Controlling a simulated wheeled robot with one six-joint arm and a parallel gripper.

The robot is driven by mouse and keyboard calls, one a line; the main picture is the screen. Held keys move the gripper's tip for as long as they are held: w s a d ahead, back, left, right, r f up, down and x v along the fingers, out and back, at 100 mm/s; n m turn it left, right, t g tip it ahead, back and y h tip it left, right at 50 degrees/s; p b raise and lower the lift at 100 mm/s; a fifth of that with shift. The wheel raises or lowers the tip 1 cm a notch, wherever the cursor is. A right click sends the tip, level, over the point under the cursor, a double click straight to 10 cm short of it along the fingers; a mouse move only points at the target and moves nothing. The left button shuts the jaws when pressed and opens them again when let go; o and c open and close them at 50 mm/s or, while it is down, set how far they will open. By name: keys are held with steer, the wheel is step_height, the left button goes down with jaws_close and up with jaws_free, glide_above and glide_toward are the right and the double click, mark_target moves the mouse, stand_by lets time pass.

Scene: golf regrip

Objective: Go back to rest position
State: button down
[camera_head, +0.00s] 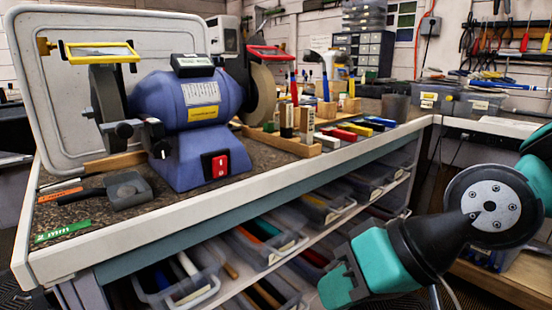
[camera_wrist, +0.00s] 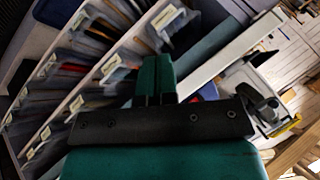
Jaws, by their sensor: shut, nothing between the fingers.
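My gripper (camera_head: 340,284) shows at the lower right in the head view, teal with a dark wrist. It is in front of the workbench (camera_head: 235,199), below the level of its top and beside the shelf bins. In the wrist view its two teal fingers (camera_wrist: 155,76) are together, with nothing between them. It holds nothing and appears clear of the bench and bins.
A blue bench grinder (camera_head: 203,107) stands on the bench top. Grey bins (camera_head: 272,250) fill the shelves below, close to my gripper. Wooden blocks with tools (camera_head: 295,143) stand farther back. A second bench (camera_head: 480,125) stands at the right rear.

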steer(key=s+d+r+n+g+h+p, duration=0.2)
steer(key=s+d+n+h, duration=0.15)
steer(key=s+d, duration=0.35)
step_height(320, 180, up, 17)
steer(key=w+p, duration=0.1)
steer(key=p, duration=1.6)
steer(key=shift+w+d+m, duration=0.3)
steer(key=shift+d+m, duration=0.05)
steer(key=shift+m, duration=0.1)
